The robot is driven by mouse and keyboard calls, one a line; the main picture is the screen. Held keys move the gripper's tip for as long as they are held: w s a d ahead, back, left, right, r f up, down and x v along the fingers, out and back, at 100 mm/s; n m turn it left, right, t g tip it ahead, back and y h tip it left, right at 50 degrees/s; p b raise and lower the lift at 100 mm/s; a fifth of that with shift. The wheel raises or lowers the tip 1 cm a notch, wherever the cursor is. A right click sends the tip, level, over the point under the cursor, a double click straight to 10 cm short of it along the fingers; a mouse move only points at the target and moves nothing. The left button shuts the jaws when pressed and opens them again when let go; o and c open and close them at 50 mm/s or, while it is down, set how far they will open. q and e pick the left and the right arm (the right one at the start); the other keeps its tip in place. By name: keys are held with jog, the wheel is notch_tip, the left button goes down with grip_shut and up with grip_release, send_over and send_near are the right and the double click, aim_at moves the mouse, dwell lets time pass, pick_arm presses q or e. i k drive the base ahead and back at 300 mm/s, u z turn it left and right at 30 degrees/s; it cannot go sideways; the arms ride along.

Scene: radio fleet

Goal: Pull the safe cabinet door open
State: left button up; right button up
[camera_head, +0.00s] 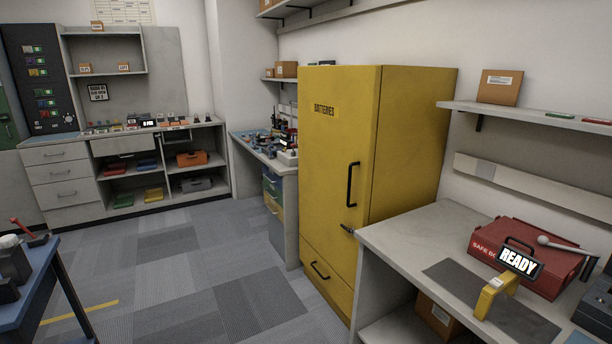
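The yellow cabinet (415,150) stands upright against the wall, right of the middle of the view. Its front is marked "BATTERIES". The tall door (325,170) looks shut, with a black vertical bar handle (352,184) near its right edge. A small dark lever or key-like part (347,229) sticks out below the handle. A lower drawer front (325,277) has its own slanted black handle (319,271) and looks shut. Neither of my grippers shows in this view.
A grey bench (395,235) right of the cabinet holds a red case (535,240), a yellow device with a "READY" sign (495,295) and a dark mat (470,283). A blue table (42,280) stands at lower left. Carpet (200,270) before the cabinet is clear.

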aim_at(338, 108)
jog(key=z, duration=0.05)
jog(key=i, duration=0.75)
jog(key=z, duration=0.95)
jog(key=i, duration=0.5)
jog(key=z, duration=0.5)
